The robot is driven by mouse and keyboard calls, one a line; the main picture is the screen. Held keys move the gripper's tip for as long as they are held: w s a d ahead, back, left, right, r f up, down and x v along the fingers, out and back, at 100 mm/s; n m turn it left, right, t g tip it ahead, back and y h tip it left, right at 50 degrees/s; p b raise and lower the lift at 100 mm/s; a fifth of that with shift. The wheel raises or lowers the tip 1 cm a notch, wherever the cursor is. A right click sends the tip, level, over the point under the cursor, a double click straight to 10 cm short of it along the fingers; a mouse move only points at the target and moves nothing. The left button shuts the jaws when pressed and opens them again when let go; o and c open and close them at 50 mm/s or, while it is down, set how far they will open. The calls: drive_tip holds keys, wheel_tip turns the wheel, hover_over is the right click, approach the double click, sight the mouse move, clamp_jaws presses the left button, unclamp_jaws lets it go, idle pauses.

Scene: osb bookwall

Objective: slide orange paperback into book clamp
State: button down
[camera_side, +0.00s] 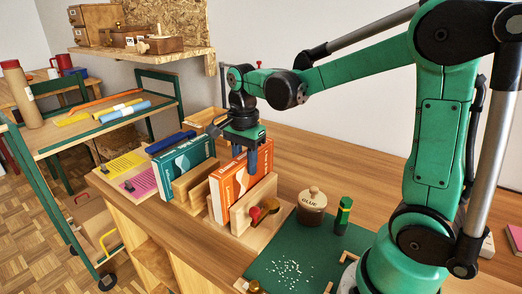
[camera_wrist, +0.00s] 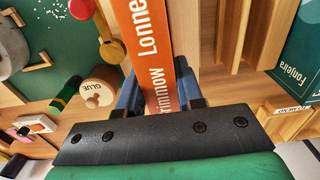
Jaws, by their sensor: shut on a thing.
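The orange paperback (camera_side: 237,186) stands upright in the side view, its lower part between the wooden jaws of the book clamp (camera_side: 262,212). The front jaw hides part of its lower cover, and I cannot tell whether its bottom edge touches the clamp base. My gripper (camera_side: 259,158) points down and is shut on the book near its upper right end, with blue fingers on both faces. In the wrist view the orange spine (camera_wrist: 148,40) runs between the fingers of my gripper (camera_wrist: 158,82). The clamp's red knob (camera_wrist: 80,8) shows beside the book.
A teal book (camera_side: 184,158) stands left of the clamp, behind a wooden block. Yellow and pink sheets lie at the left.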

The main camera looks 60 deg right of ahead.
sight(246, 174)
drive_tip(key=shift+f, duration=1.75)
drive_tip(key=shift+c, duration=0.8)
unclamp_jaws()
drive_tip(key=shift+r, duration=0.1)
drive_tip(key=shift+r, duration=3.35)
